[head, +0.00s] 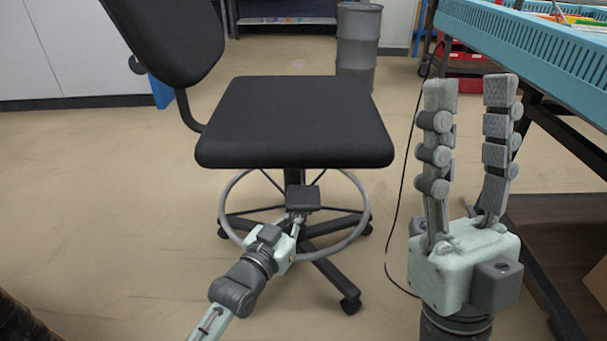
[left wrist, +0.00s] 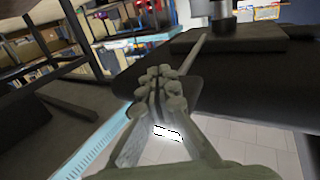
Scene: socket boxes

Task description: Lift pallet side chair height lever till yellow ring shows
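A black office chair (head: 295,120) with a grey foot ring stands in the middle of the head view. In the left wrist view, a thin grey lever (left wrist: 195,52) runs out from under the dark seat (left wrist: 255,75) to my left fingertips. My left gripper (head: 297,220) is under the seat's front edge, over the foot ring. In the left wrist view my left gripper (left wrist: 160,80) has its fingers drawn together at the lever's end; the exact contact is partly hidden by the fingers. My right gripper (head: 470,90) points up, open and empty, right of the chair.
A teal-edged workbench (head: 530,45) with dark legs stands close at the right, near my right gripper. A grey drum (head: 358,45) stands behind the chair. A dark cable (head: 400,190) runs down right of the chair.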

